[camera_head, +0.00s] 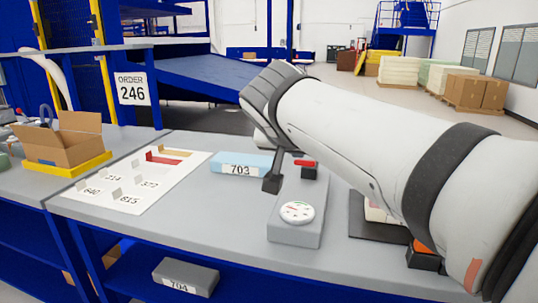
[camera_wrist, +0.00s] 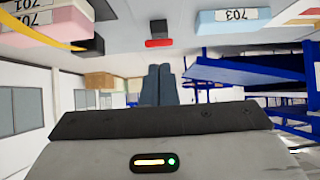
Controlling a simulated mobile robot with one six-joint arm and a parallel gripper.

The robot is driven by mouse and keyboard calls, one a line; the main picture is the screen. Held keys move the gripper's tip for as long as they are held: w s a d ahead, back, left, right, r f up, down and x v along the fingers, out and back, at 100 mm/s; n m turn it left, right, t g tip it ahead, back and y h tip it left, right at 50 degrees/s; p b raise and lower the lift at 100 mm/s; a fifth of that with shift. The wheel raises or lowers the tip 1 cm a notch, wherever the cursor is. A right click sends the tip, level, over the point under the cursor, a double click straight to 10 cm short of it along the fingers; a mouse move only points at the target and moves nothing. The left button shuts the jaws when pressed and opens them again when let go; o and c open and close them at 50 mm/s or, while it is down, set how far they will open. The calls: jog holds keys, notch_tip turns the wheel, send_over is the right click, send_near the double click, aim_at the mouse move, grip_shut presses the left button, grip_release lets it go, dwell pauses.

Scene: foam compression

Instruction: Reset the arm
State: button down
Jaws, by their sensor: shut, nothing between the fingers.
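My gripper (camera_wrist: 158,68) shows in the wrist view as two grey-blue fingers side by side, shut with nothing between them. That red and black part also shows in the wrist view (camera_wrist: 158,42). My arm hides part of the bench at right.
The light blue block 703 (camera_head: 238,163) lies left of the device. A white board (camera_head: 140,195) with number cards is further left, near a cardboard box (camera_head: 63,145) on a yellow tray (camera_head: 65,168). Grey block 704 (camera_head: 186,276) is on the lower shelf. Block 701 (camera_wrist: 38,22) shows in the wrist view.

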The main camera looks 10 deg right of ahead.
dwell(0.5)
jog(key=s+a+f+n+g+y+p, duration=0.1)
jog(key=s+f+n+g+y+p, duration=0.1)
jog(key=s+f+p, duration=0.3)
jog(key=s+a+f+n+g+y+p, duration=0.1)
jog(key=s+f+n+g+y+p, duration=0.1)
jog(key=s+p, duration=0.7)
notch_tip(320, 180, down, 3)
jog(key=n+g+p, duration=0.1)
jog(key=g+p, duration=0.1)
jog(key=shift+s+a+n+g+y, duration=0.3)
jog(key=shift+s+n+y, duration=0.05)
jog(key=shift+n+y, duration=0.05)
